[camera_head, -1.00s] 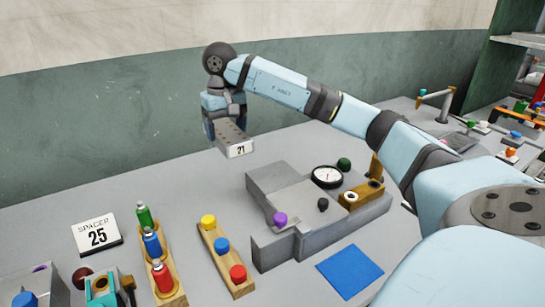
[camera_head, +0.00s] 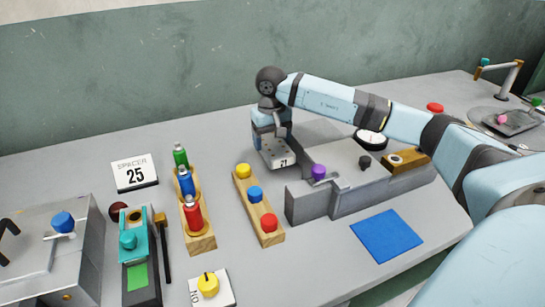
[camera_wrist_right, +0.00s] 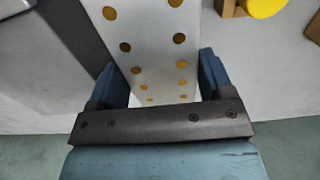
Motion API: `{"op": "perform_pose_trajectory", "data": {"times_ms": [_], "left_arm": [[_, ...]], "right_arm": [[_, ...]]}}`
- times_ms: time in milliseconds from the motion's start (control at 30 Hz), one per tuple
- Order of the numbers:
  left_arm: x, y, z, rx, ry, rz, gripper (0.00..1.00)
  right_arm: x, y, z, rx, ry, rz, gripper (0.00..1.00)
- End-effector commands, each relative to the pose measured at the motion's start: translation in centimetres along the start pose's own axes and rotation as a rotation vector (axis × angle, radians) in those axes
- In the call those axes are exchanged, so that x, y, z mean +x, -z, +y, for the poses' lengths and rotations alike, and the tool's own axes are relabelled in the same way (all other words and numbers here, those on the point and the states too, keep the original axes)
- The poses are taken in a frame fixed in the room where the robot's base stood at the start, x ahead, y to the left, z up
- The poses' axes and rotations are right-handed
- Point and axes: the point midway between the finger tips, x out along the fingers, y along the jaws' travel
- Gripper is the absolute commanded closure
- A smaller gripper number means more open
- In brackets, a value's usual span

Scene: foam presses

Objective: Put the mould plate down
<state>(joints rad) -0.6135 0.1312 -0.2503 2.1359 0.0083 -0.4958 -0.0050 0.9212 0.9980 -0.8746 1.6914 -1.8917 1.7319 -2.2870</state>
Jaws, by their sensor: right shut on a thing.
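The mould plate (camera_head: 274,156) is a flat grey plate marked 21, with two rows of holes. My right gripper (camera_head: 270,134) is shut on it and holds it at the far left corner of the grey stepped press (camera_head: 345,190). In the right wrist view, the plate (camera_wrist_right: 152,48) runs between the two blue fingers of my right gripper (camera_wrist_right: 160,82), with brownish holes in its face. Whether its underside touches the bench cannot be told. My left gripper is not in view.
A wooden rack with yellow, blue and red knobs (camera_head: 258,208) stands in front of the plate. The bench (camera_head: 222,140) is clear left of the plate.

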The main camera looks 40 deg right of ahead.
Motion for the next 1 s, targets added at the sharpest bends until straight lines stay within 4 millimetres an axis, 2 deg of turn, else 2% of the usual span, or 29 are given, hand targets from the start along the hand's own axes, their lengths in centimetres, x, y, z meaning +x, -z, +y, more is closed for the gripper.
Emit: {"op": "perform_pose_trajectory", "data": {"times_ms": [267, 533, 900, 933, 1000], "left_arm": [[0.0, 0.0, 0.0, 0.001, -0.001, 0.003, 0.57], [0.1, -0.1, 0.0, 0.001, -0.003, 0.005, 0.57], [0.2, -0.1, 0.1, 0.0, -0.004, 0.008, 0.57], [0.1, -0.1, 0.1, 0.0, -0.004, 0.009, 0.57], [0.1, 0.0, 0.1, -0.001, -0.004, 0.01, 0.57]], "right_arm": [[2.0, 0.0, 0.0, 0.0, 0.001, 0.001, 0.69], [5.6, 0.0, 0.0, 0.0, 0.001, 0.002, 0.69], [6.1, 0.1, 0.0, 0.0, 0.001, 0.002, 0.69], [6.1, 0.0, 0.0, 0.0, 0.001, 0.001, 0.21], [6.0, 0.0, 0.0, 0.0, 0.001, 0.001, 0.05]]}}
